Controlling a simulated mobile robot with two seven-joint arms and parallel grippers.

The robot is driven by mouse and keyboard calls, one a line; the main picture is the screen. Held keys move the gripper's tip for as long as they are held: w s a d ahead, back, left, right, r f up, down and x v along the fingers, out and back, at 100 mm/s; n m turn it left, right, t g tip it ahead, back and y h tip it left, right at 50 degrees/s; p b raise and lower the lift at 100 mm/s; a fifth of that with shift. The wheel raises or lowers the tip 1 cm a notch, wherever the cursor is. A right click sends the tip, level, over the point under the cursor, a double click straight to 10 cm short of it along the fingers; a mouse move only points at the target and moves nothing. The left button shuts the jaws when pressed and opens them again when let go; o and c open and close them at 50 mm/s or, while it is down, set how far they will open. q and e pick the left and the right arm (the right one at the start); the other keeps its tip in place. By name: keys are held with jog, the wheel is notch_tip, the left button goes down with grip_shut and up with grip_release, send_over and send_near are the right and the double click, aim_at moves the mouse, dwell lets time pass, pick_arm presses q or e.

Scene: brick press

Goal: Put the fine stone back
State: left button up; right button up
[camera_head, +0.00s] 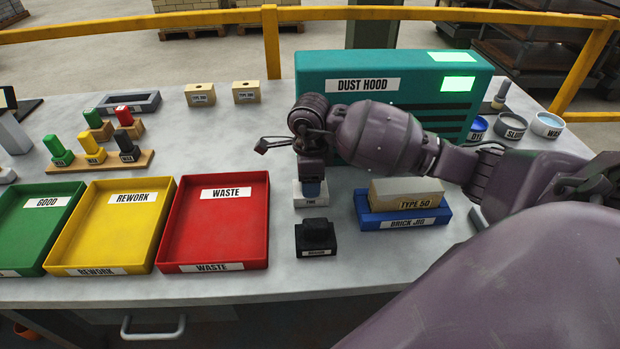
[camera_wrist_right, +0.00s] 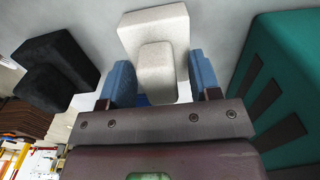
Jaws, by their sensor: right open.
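The fine stone (camera_head: 310,199) is a pale grey block with a small upright grip, labelled FINE. It stands on the table behind the dark stone (camera_head: 316,237) and in front of the dust hood. My right gripper (camera_head: 311,187) points down over it. In the right wrist view the fine stone (camera_wrist_right: 156,28) lies between the two blue fingers (camera_wrist_right: 162,84), which are open on either side of its grip. A gap shows on at least one side. My left gripper is not in view.
The dark stone also shows in the right wrist view (camera_wrist_right: 66,58). The teal dust hood (camera_head: 312,69) stands close behind. The blue brick jig (camera_head: 384,222) holds a TYPE 50 brick (camera_head: 407,190) to the right. The red waste tray (camera_head: 262,232) is left.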

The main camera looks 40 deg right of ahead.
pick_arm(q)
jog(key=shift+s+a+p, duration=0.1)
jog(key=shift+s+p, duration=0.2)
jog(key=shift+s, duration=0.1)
pick_arm(e)
notch_tip(320, 180, up, 12)
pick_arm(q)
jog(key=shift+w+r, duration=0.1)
